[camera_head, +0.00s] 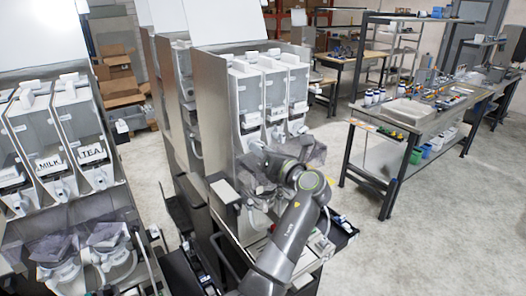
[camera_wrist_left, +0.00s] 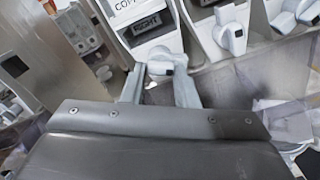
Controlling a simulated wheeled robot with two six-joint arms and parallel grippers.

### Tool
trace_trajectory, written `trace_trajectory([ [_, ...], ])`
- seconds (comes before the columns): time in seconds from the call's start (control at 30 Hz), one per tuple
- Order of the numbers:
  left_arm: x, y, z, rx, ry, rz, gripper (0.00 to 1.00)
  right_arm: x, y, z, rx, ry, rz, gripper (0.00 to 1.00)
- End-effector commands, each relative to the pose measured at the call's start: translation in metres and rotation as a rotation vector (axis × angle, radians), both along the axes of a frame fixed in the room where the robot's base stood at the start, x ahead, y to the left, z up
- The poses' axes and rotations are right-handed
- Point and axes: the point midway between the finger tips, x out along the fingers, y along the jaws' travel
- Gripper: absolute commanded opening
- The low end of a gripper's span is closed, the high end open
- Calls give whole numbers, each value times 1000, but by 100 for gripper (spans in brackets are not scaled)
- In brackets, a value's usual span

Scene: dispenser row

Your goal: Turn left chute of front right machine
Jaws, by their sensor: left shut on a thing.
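The front right machine (camera_head: 213,104) stands at the centre of the head view, with several tall white canisters along its top. My left arm reaches up to its front, and the left gripper (camera_head: 256,155) is at the height of the chutes, partly hidden by my own wrist. In the left wrist view, the gripper's two light grey fingers (camera_wrist_left: 159,88) are on both sides of a white chute (camera_wrist_left: 159,54) with a dark front, below a labelled panel (camera_wrist_left: 148,22). The gripper is shut on this chute. My right gripper is not in view.
Another machine with canisters marked MILK and TEA (camera_head: 92,154) stands at the left. Other chutes (camera_wrist_left: 232,36) are beside the held one. A clear guard (camera_wrist_left: 225,85) lies close under the chutes. A workbench (camera_head: 415,118) is at the right, with open floor in front.

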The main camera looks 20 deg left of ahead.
Motion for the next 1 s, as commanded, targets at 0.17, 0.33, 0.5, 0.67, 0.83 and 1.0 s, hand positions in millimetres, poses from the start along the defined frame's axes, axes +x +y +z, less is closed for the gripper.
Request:
trace_trajectory([
  [0.17,-1,0,-4,13,28,2,4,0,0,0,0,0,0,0],
  [0.33,-1,0,-4,16,32,2,4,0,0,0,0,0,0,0],
  [0.5,-1,0,-4,16,32,3,4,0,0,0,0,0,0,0],
  [0.67,-1,0,-4,16,31,2,38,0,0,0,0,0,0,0],
  [0.83,0,0,-2,17,28,1,49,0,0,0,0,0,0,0],
  [1.0,0,0,-1,18,27,1,49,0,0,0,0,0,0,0],
])
